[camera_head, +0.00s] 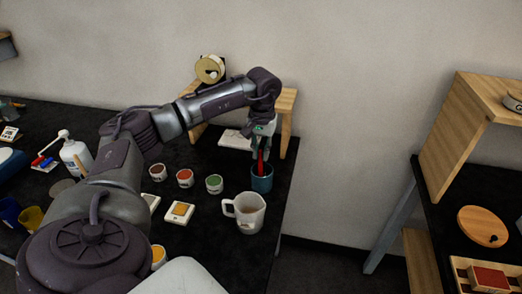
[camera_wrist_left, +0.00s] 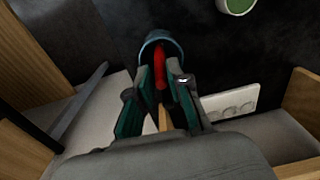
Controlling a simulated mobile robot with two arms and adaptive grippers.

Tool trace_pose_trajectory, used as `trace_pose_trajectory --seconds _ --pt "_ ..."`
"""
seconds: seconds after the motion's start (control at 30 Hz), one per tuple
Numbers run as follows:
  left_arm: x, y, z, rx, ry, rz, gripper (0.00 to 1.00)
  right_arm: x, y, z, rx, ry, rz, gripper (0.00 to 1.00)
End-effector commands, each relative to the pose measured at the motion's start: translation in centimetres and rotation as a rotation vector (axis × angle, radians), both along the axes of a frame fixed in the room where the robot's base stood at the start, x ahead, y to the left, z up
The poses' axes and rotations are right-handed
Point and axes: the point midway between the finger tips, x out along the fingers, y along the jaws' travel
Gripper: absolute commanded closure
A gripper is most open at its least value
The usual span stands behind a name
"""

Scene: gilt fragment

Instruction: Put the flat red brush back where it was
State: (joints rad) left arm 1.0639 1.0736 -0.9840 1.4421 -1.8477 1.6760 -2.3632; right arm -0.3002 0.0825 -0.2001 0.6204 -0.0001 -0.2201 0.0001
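The flat red brush (camera_head: 261,161) stands about upright with its lower end inside the teal cup (camera_head: 262,183), near the table's right edge. My left gripper (camera_head: 261,146) is right above the cup, pointing down. In the left wrist view its fingers (camera_wrist_left: 162,75) are close on both sides of the red brush (camera_wrist_left: 158,62) and appear shut on it. The cup's rim (camera_wrist_left: 172,37) shows just beyond the fingertips. The brush's lower end is hidden in the cup. My right gripper is not in view.
A white mug (camera_head: 246,212) stands in front of the cup. Several small paint pots, including a green one (camera_head: 214,184), stand to its left. A wooden stand (camera_head: 287,103) and a white palette (camera_head: 234,139) are behind. A floor gap separates the right shelf (camera_head: 450,125).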

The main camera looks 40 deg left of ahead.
Motion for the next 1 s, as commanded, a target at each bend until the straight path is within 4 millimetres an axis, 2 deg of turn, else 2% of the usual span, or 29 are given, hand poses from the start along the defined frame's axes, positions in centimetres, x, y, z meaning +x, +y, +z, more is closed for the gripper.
trace_pose_trajectory --seconds 0.03,0.1,0.47,0.57,0.9,1.0 --pt "0.0 0.0 0.0 0.000 0.000 0.000 0.69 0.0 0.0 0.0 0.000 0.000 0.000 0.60" --pt "0.0 0.0 0.0 0.000 0.000 0.000 0.62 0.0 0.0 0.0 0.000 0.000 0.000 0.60" --pt "0.1 0.0 0.6 0.000 -0.002 0.000 0.62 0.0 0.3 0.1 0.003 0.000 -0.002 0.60" --pt "0.1 -0.1 1.9 -0.001 -0.005 0.000 0.62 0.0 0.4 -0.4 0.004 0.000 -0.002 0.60" --pt "0.2 -0.3 9.1 -0.002 -0.007 -0.001 0.62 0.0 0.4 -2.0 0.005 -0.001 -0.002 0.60" --pt "0.1 -0.3 10.7 -0.001 -0.004 0.000 0.62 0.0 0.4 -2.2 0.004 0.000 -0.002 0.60"
